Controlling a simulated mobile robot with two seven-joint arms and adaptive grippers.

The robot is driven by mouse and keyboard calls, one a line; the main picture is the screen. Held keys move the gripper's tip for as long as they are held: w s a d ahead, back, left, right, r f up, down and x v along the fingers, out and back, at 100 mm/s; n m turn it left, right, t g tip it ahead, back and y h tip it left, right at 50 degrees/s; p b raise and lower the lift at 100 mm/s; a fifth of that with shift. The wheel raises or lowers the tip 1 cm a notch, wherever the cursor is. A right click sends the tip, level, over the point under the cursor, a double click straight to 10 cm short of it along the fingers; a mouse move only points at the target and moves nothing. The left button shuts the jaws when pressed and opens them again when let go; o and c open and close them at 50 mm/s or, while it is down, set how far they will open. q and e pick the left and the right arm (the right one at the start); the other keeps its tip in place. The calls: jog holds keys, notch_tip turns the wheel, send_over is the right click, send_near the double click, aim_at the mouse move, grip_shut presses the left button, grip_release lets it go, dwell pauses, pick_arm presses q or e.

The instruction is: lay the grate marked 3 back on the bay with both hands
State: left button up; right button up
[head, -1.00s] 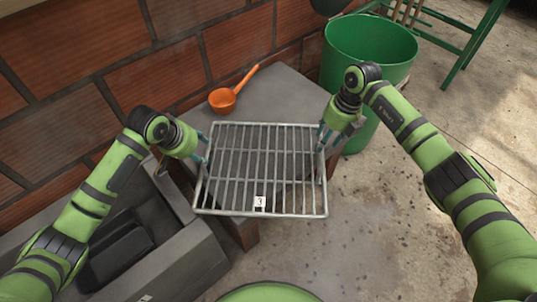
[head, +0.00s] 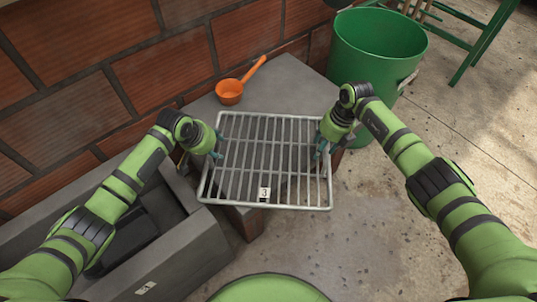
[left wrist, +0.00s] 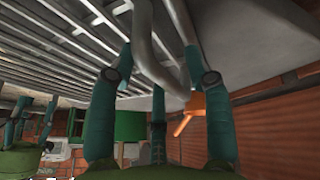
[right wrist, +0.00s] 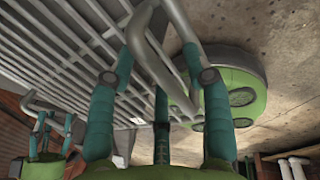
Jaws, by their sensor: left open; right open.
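The grate (head: 264,160) is a silver wire rack with a small white tag reading 3 on its near side. It is over the grey stone slab, its near edge overhanging. My left gripper (head: 217,145) is at its left side, with open fingers around the bent side handle (left wrist: 150,45) in the left wrist view. My right gripper (head: 322,143) is at its right side, with open fingers around the other handle (right wrist: 148,50) in the right wrist view. I cannot tell whether the fingers touch the handles.
A grey trough (head: 190,255) with a white label and dark contents is at lower left. An orange ladle (head: 229,92) lies on the slab (head: 290,85) behind the grate. A green bin (head: 375,60) stands at back right.

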pick_arm(q)
grip_shut()
pick_arm(e)
grip_shut()
